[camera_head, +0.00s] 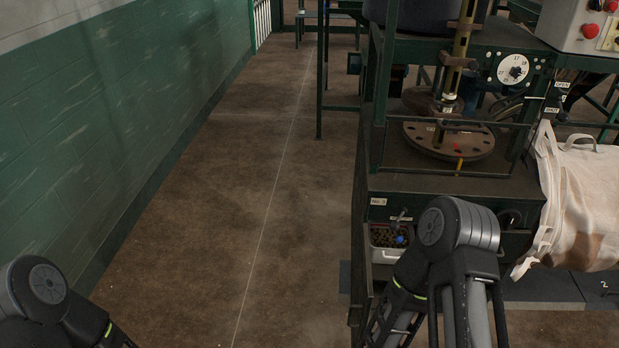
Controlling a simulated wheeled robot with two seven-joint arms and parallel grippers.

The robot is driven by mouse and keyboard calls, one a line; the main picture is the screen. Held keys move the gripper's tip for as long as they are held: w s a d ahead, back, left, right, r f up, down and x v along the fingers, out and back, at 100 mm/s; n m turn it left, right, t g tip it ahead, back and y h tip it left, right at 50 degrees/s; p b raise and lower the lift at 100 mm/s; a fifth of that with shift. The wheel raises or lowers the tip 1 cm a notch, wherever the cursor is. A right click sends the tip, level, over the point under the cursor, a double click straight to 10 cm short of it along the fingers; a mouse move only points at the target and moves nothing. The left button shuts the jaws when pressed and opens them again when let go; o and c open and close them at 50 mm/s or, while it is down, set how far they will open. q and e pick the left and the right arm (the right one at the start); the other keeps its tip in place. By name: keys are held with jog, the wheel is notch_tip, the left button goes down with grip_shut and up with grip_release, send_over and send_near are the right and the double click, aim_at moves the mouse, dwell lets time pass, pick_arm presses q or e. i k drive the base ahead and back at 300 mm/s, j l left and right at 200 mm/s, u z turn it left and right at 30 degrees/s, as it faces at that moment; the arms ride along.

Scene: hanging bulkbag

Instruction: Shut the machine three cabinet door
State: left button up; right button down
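The machine marked No. 3 (378,201) is a dark green cabinet-based machine on the right. Its cabinet opening shows below the label, with a light tray (384,256) of small brown pieces and a blue item inside. A narrow dark panel (359,285) stands at the opening's left edge, seen nearly edge-on; it looks like the cabinet door swung open toward me. My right arm covers part of the cabinet front, so the rest of the opening is hidden. Only arm links of mine show, at bottom left and bottom centre-right; both grippers are outside the picture.
A green wall (90,140) runs along the left. The brown floor (230,210) between wall and machine is clear. A pale bulk bag (585,205) hangs at the right. A control box with red buttons (590,30) is at upper right.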

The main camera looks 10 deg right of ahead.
aim_at(362, 297)
jog(key=j+z, duration=0.2)
jog(key=z, duration=0.15)
jog(key=j+z, duration=0.15)
jog(key=z, duration=0.2)
jog(key=j+z, duration=0.15)
jog(key=z, duration=0.25)
jog(key=k, duration=0.05)
